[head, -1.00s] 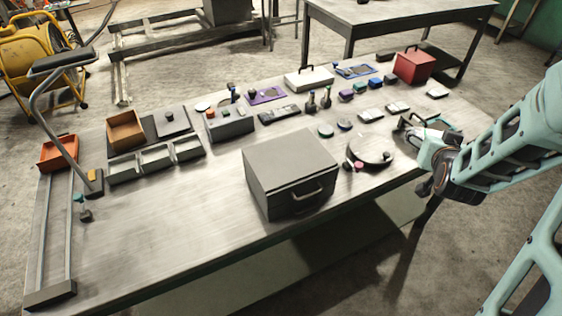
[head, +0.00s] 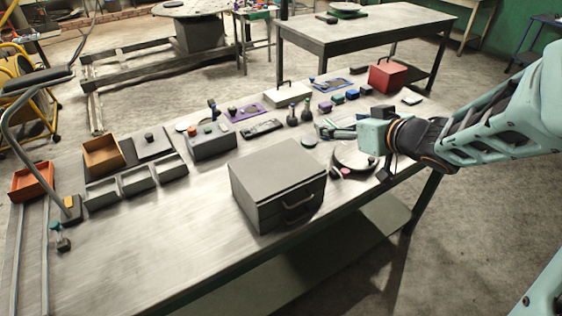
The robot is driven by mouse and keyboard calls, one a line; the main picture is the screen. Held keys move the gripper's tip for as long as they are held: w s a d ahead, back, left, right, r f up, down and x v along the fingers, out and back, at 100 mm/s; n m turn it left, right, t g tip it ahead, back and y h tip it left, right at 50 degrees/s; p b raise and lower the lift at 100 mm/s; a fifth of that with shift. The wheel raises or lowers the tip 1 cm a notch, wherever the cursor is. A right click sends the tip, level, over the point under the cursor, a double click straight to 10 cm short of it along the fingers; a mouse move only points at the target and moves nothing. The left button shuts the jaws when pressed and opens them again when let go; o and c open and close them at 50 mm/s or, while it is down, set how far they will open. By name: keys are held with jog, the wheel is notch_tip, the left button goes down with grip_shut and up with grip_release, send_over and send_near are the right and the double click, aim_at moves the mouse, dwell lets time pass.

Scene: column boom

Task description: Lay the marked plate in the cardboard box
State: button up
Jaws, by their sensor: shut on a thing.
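An open brown box (head: 103,155), the one that looks like cardboard, stands at the left of the bench in the head view. My gripper (head: 328,131) is over the right part of the bench, its fingers pointing left. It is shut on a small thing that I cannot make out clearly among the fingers. I cannot tell from this view whether that is the marked plate; no mark can be read. A pale flat piece (head: 411,99) lies at the bench's right end. My gripper and wrist hide part of the bench behind them.
A grey case with a handle (head: 278,190) stands at the front middle. Grey bins (head: 137,180) adjoin the brown box; an orange tray (head: 32,182) is further left. A grey block (head: 211,142), dark bottles (head: 299,114) and a red box (head: 388,76) stand along the back.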

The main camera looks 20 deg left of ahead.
jog(key=shift+s+a, duration=0.25)
jog(key=shift+a, duration=0.05)
jog(key=b, duration=0.4)
send_over(280, 171)
jog(key=d, duration=0.4)
notch_tip(280, 171, down, 5)
jog(key=shift+n, duration=0.3)
jog(key=a+f+b, duration=0.2)
jog(key=f, duration=0.1)
jog(key=shift+w+a+f, duration=0.1)
jog(key=shift+w+a, duration=0.1)
jog(key=shift+a, duration=0.05)
jog(key=shift+a+f, duration=0.35)
jog(key=shift+a, duration=0.05)
jog(key=shift+s+a+f, duration=0.1)
jog(key=shift+a+f, duration=0.05)
jog(key=shift+a+f+b, duration=0.15)
jog(key=shift+f+b, duration=0.2)
jog(key=shift+f, duration=0.6)
jog(key=shift+a+f+b, duration=0.1)
jog(key=shift+f+b, duration=0.25)
jog(key=shift+f, duration=0.55)
